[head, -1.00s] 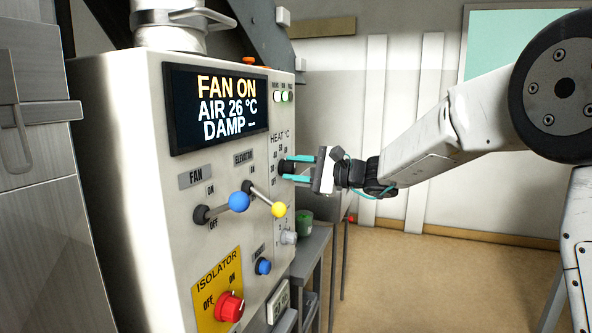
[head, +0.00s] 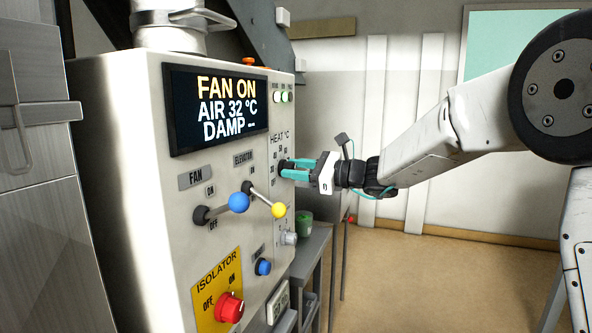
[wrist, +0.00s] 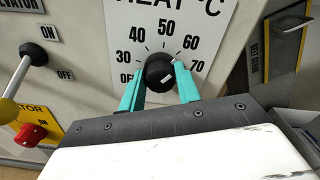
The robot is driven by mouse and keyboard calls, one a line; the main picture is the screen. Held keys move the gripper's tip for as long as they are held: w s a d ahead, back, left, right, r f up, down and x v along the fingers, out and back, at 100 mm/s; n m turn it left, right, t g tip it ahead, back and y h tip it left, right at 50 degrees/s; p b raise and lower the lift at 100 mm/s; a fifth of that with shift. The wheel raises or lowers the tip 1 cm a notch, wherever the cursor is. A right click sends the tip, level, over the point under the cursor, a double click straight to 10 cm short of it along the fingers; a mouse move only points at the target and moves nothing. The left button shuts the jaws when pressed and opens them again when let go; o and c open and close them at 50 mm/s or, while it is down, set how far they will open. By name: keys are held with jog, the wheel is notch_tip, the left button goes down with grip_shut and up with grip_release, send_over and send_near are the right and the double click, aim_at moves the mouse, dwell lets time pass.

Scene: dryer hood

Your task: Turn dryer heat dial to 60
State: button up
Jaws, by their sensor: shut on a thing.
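The heat dial (wrist: 159,72) is a round black knob in the wrist view, on a white HEAT °C plate (wrist: 150,25) marked OFF and 30 to 70. My gripper (wrist: 160,80) has its two teal fingers on either side of the knob, shut on it. A short pale mark shows on the right part of the knob's face; I cannot tell surely which number it points to. In the head view my gripper (head: 290,169) reaches the panel from the right, and its fingers partly hide the dial. The display (head: 218,108) reads FAN ON, AIR 32 °C, DAMP --.
Below and left of the dial stand the yellow-knobbed elevator lever (head: 278,209) and blue-knobbed fan lever (head: 239,202). Lower are a blue knob (head: 263,267) and the red isolator knob (head: 230,306). The floor (head: 420,280) to the right is mostly clear.

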jog(key=shift+f, duration=0.1)
dwell(0.3)
jog(key=o, duration=1)
jog(key=shift+c, duration=0.2)
jog(key=v, duration=0.8)
